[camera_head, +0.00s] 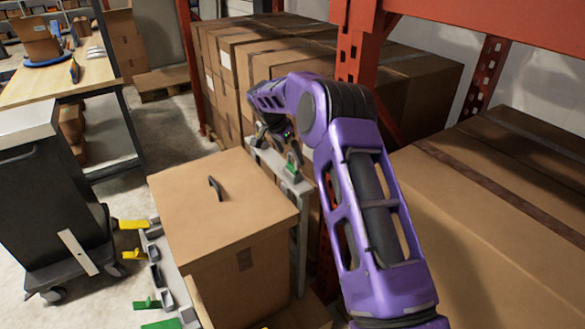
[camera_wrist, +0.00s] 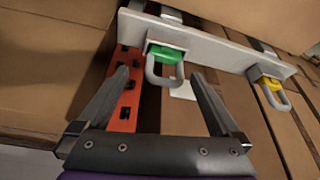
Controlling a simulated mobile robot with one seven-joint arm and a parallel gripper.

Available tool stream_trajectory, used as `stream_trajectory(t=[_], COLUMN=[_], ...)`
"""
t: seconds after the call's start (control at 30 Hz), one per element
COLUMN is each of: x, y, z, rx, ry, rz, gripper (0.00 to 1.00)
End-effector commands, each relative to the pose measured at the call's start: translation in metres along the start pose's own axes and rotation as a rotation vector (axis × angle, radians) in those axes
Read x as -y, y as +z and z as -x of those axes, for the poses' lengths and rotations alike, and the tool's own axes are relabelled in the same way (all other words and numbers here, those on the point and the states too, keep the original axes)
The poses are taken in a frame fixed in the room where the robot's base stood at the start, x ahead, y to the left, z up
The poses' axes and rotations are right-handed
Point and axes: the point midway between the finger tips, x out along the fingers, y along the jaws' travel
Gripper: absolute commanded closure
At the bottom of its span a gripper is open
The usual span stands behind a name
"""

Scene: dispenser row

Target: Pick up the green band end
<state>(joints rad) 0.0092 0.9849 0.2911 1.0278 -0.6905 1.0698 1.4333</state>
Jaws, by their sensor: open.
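A green band end (camera_wrist: 168,54) with a grey loop hangs from a pale grey rail (camera_wrist: 215,48) in the wrist view. My gripper (camera_wrist: 160,76) is open and empty, and the green end with its loop shows between and just beyond its two fingertips. I cannot tell how far off it is in depth. In the head view, my gripper (camera_head: 274,141) is partly hidden by my purple arm. A green end (camera_head: 293,170) shows on the rail just below it.
A yellow band end (camera_wrist: 271,84) hangs right of the green one. Stacked cartons (camera_head: 225,75) and an orange rack post (camera_head: 357,45) stand close to my arm. A large carton (camera_head: 225,205) is in front. More yellow (camera_head: 133,225) and green (camera_head: 147,304) ends lie at lower left.

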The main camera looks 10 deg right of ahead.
Motion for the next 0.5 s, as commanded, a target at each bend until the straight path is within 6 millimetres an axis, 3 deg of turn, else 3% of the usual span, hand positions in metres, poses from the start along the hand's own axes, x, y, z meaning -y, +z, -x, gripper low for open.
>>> stream_trajectory(t=[0.3,0.5], x=[0.006,0.007], y=[0.003,0.003], z=[-0.041,-0.051], rx=[0.003,0.001], ry=[0.001,-0.001], rz=[-0.002,-0.001], gripper=[0.00,0.00])
